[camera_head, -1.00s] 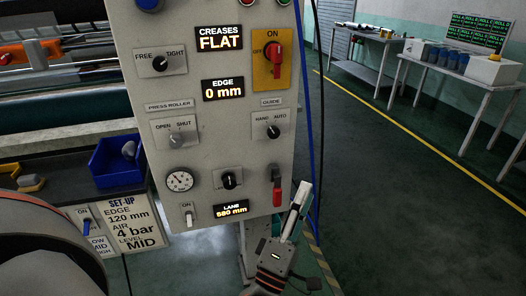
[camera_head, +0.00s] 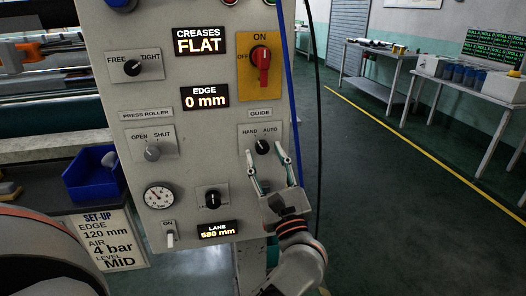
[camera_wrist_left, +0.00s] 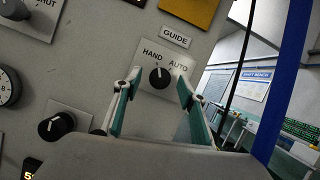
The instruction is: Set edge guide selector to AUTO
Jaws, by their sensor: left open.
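The guide selector is a black knob (camera_head: 262,147) on a light plate marked HAND at left and AUTO at right, under a GUIDE label. In the left wrist view the knob (camera_wrist_left: 159,77) shows a white mark near its top, which appears to lean towards HAND. My left gripper (camera_head: 264,150) is open, its two fingers pointing up at the knob, one on each side in the picture. In the left wrist view the fingertips (camera_wrist_left: 158,73) also frame the knob with gaps on both sides. I cannot tell whether they touch the panel. My right gripper is not in view.
The grey panel also holds a red switch (camera_head: 262,67) on yellow above, an OPEN/SHUT knob (camera_head: 152,150), a lower black knob (camera_head: 212,198) and a LANE display (camera_head: 218,230). A blue cable (camera_head: 290,110) hangs along the panel's right edge.

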